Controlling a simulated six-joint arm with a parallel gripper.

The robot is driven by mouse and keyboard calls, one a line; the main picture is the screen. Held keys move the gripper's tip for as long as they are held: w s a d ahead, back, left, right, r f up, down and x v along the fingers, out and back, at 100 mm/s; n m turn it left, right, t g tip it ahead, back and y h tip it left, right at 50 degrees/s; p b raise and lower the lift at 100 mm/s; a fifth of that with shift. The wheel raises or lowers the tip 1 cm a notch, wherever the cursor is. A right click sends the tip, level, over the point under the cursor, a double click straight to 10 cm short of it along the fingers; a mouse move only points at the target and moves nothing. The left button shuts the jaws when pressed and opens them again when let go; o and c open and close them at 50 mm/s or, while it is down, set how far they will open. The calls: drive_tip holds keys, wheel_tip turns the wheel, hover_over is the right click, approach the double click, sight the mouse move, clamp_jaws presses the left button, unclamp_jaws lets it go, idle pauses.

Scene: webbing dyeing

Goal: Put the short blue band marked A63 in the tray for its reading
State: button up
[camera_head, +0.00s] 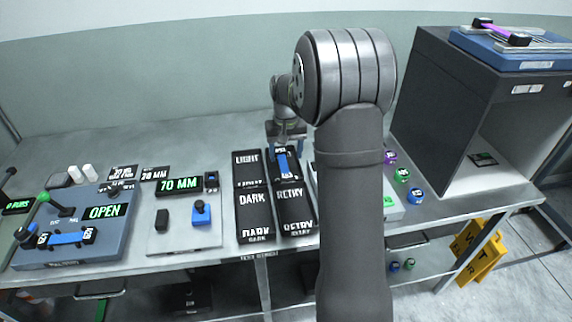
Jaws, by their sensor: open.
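A short blue band (283,162) with black end pieces lies in the upper right tray (272,179) of a block of dark trays. Its small end marking is too small to read. My gripper (286,140) is just behind and above this band, jaws open; whether the fingertips touch it I cannot tell. The other trays read LIGHT (247,158), DARK (253,198) and RETRY (292,194). The upper right tray's own label is hidden. Another blue band (68,238) with black ends sits on the grey device at the left, whose display (104,212) reads OPEN.
A gauge plate (184,230) with a 70 MM display (179,185) stands left of the trays. Purple, green and blue round items (402,175) lie right of my arm. A grey booth (436,110) with a blue plate on top stands at the right.

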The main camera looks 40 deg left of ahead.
wheel_tip(320, 180, up, 5)
drive_tip(key=shift+f, duration=0.1)
idle(0.4)
hover_over(286, 174)
drive_tip(key=shift+w+a+f, duration=0.1)
drive_tip(key=shift+w+f, duration=0.05)
drive_tip(key=shift+f, duration=1.2)
drive_tip(key=shift+w+a+f, duration=0.1)
drive_tip(key=shift+f, duration=1.25)
drive_tip(key=shift+w+a+f, duration=0.1)
drive_tip(key=shift+w+f, duration=0.05)
drive_tip(key=shift+f, duration=1.2)
